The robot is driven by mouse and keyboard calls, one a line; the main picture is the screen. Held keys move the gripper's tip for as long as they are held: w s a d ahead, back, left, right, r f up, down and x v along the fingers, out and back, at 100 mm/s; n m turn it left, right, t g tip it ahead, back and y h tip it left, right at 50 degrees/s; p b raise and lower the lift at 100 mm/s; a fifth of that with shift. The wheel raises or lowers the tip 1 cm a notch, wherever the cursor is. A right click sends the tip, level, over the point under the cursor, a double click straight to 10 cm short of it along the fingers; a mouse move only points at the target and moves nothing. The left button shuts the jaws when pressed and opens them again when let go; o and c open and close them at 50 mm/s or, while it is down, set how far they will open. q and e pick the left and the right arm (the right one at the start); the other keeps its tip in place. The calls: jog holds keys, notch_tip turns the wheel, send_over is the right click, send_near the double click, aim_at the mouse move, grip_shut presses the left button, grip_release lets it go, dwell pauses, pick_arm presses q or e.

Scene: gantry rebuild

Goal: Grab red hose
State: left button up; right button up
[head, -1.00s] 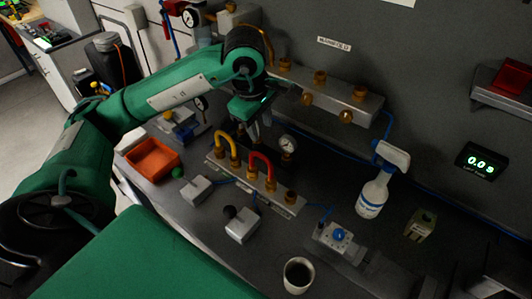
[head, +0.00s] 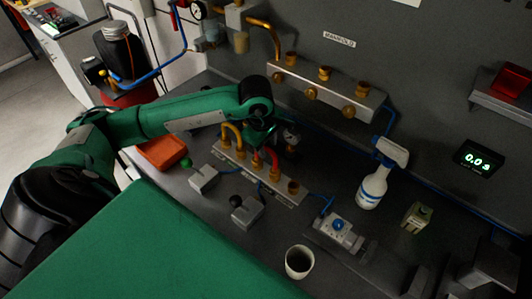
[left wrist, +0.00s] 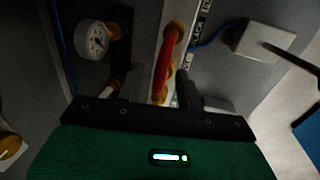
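The red hose (head: 272,157) is a short curved loop on the brass fittings of the lower manifold block (head: 232,166). The yellow hose (head: 233,131) loops beside it on the left. My left gripper (head: 258,154) is down at the red hose and partly hides it. In the left wrist view the red hose (left wrist: 165,62) runs between the two dark fingers of my left gripper (left wrist: 159,88). The fingers stand apart, with a gap visible beside the hose. I cannot tell whether either finger touches it. My right gripper is not in view.
A pressure gauge (left wrist: 95,40) stands close to the gripper. Grey switch boxes (head: 204,178) sit in front of the block. A spray bottle (head: 374,186), a cup (head: 299,262) and a blue-knobbed valve (head: 338,224) stand to the right. An orange tray (head: 162,152) lies left.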

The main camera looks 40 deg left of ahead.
aim_at(275, 171)
pick_arm(q)
jog(key=shift+w+f+p, duration=0.2)
jog(key=shift+f+p, duration=0.15)
jog(key=shift+f, duration=0.85)
grip_shut()
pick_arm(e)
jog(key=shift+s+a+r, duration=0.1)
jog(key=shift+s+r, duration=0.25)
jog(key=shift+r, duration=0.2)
